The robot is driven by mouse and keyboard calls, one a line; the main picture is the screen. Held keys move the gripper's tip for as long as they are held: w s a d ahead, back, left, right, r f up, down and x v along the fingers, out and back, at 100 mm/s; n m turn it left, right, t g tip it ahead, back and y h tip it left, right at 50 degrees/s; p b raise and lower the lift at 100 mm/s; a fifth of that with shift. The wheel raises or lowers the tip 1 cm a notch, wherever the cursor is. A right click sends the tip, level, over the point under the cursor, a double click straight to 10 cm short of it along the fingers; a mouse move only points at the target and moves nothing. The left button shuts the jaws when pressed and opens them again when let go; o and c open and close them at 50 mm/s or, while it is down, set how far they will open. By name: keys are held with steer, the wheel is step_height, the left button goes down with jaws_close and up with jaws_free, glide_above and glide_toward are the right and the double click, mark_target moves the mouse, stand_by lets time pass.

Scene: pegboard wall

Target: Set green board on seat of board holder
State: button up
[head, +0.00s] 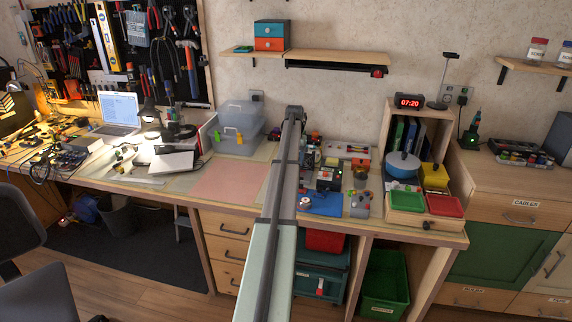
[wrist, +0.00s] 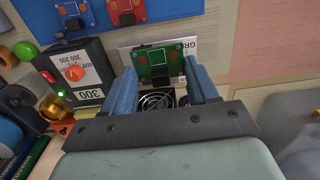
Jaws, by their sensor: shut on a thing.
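The green board (wrist: 155,62) is in the wrist view, between the two blue fingertips of my gripper (wrist: 161,70). My gripper is shut on the board. A white printed card (wrist: 197,50) lies partly behind the board. In the head view my arm hides the gripper and the board. I cannot make out the board holder or its seat for certain in either view.
A round fan grille (wrist: 158,101) shows between my fingers. A black station with a red knob (wrist: 75,72) stands close on the left. A blue mat (head: 322,204) carries small boards. The pink mat (head: 228,180) is clear. A grey bin (head: 238,128) stands behind.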

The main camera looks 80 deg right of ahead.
glide_above(302, 174)
steer(key=shift+f, duration=0.55)
steer(key=shift+a+f, duration=0.1)
steer(key=shift+f, duration=2.25)
steer(key=shift+f, duration=0.55)
steer(key=o, duration=1.1)
steer(key=shift+r, duration=0.2)
steer(key=shift+r, duration=2.85)
